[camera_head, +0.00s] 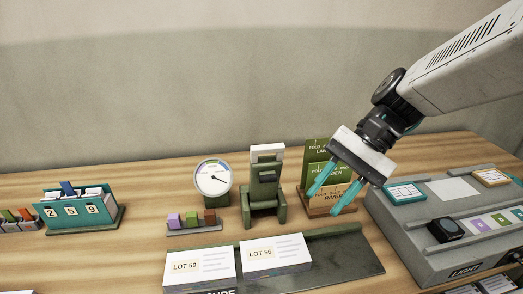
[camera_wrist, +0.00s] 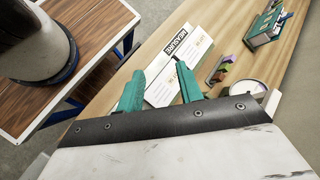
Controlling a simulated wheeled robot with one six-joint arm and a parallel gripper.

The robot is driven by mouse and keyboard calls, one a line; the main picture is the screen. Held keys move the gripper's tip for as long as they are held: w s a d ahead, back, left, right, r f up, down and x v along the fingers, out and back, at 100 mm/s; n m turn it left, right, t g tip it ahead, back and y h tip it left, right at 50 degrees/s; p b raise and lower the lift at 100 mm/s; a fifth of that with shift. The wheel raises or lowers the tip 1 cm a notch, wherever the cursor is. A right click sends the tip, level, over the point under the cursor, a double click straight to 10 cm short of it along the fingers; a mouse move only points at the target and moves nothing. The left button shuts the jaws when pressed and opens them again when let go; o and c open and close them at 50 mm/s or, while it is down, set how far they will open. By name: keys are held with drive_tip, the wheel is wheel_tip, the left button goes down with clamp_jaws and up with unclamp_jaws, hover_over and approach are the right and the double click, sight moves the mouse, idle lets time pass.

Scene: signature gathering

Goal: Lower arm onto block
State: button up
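My gripper (camera_head: 334,189) is high above the right half of the table, tilted, in front of the green and tan folders (camera_head: 318,172). Its two teal fingers are apart with nothing between them; they also show in the wrist view (camera_wrist: 160,86). Small blocks stand in a row on a grey tray (camera_head: 194,231) left of centre: a purple block (camera_head: 174,221), a green block (camera_head: 191,219) and a brown block (camera_head: 210,217). A dark block-like piece (camera_head: 447,229) sits on the grey console (camera_head: 400,226) at right. The frames do not show which block is meant. My gripper touches none of them.
A round dial (camera_head: 213,178) and a green stand (camera_head: 264,190) are at the back. Cards marked LOT 59 (camera_head: 186,267) and LOT 56 (camera_head: 264,254) lie in front on a dark board (camera_head: 345,258). A teal card box (camera_head: 80,214) is at left. Bare wood lies between.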

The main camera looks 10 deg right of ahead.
drive_tip(key=w+m+y, duration=0.4)
drive_tip(key=w, duration=0.3)
drive_tip(key=m+t+y, duration=0.3)
drive_tip(key=m+y, duration=0.1)
drive_tip(key=y, duration=0.2)
approach(263, 152)
drive_tip(key=shift+w+a, duration=0.15)
drive_tip(key=shift+a, duration=0.45)
drive_tip(key=shift+w+a, duration=0.2)
drive_tip(key=shift+a, duration=0.4)
drive_tip(key=a, duration=0.6)
drive_tip(key=shift+a, duration=0.75)
clamp_jaws()
